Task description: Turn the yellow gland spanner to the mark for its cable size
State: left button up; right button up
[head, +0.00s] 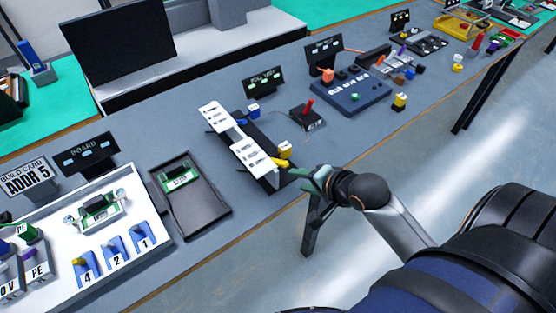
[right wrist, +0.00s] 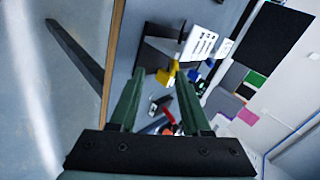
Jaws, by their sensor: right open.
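The yellow gland spanner (head: 284,162) is at the near right end of a black stand (head: 257,145) with white printed plates (head: 256,160). A yellow block-like part (head: 285,152) shows just above it. My right gripper (head: 303,175) is open, just to the right of the spanner in the head view. In the right wrist view, yellow (right wrist: 166,74) shows between and beyond the open fingertips (right wrist: 160,76). I see nothing held between the fingers. I cannot tell whether they touch the spanner. The size marks are too small to read. My left gripper is not in view.
A black box with a red lever (head: 307,114) and a blue panel (head: 350,93) stand beyond the stand. A black tray with a green board (head: 187,196) and a white board with numbered blue parts (head: 110,270) lie to the left. The bench's front edge runs below my gripper.

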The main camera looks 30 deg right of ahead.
aim_at(278, 160)
jog(key=w+f+m, duration=0.1)
jog(key=w+f, duration=0.1)
jog(key=w, duration=0.2)
jog(key=w+f, duration=0.2)
jog(key=w, duration=0.2)
jog(key=w+f+m+t, duration=0.1)
jog(key=w+f, duration=0.1)
jog(key=w, duration=0.1)
jog(key=shift+w+d+m, duration=0.3)
jog(key=shift+w, duration=0.1)
grip_shut()
dwell(1.3)
